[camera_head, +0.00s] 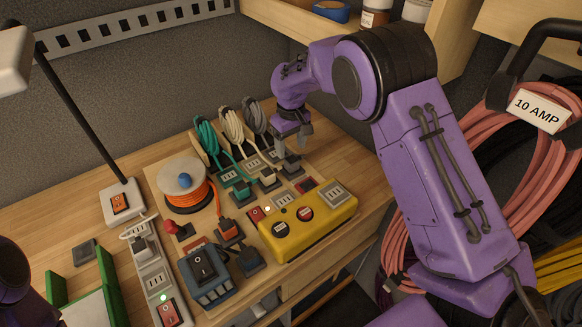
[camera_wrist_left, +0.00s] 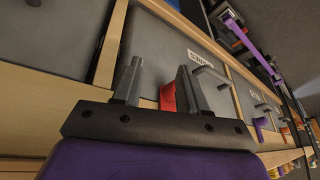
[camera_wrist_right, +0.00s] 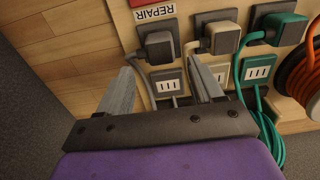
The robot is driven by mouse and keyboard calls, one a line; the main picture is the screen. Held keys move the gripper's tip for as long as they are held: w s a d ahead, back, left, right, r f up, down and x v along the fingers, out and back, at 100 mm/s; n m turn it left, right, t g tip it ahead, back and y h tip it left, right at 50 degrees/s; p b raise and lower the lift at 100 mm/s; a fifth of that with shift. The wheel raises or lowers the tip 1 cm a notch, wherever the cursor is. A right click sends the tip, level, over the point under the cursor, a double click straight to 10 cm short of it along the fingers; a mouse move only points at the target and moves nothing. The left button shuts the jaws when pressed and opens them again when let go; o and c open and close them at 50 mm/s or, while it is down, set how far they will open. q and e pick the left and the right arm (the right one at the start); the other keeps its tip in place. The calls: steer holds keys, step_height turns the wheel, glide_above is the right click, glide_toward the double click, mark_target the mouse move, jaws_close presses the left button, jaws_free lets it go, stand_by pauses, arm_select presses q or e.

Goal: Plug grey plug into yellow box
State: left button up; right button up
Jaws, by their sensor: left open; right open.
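The grey plug (camera_wrist_right: 157,42), with a grey cord, lies at the end of a row of plugs on the bench. It shows in the head view (camera_head: 292,165) just below my right gripper (camera_head: 289,138). I cannot tell whether it sits in a socket. My right gripper (camera_wrist_right: 160,66) is open and empty, with the plug ahead of the gap between its fingers, apart from them. My left gripper (camera_wrist_left: 159,65) is open and empty, facing drawers.
Beige (camera_head: 267,179) and teal (camera_head: 240,189) plugs stand beside the grey one. Hung cords (camera_head: 232,125) stand behind them. An orange cord reel (camera_head: 185,185), a blue switch box (camera_head: 206,275) and a white power strip (camera_head: 151,275) are to the left. Pink cable coils (camera_head: 535,165) hang at right.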

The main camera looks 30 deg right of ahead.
mark_target(292, 160)
steer(key=f+b, duration=0.1)
steer(key=b, duration=0.1)
steer(key=f+b, duration=0.1)
steer(key=f, duration=0.1)
steer(key=shift+s+f+b, duration=0.25)
steer(key=shift+s+b, duration=0.1)
steer(key=shift+b, duration=0.05)
steer(key=shift+s+p, duration=0.25)
steer(key=shift+p, duration=0.15)
steer(key=shift+w+f, duration=0.25)
steer(key=shift+f, duration=0.95)
steer(key=shift+w+f, duration=0.15)
steer(key=shift+f, duration=0.2)
steer(key=shift+s+r, duration=0.2)
steer(key=shift+w+f, duration=0.1)
steer(key=shift+w, duration=0.05)
steer(key=shift+p, duration=0.45)
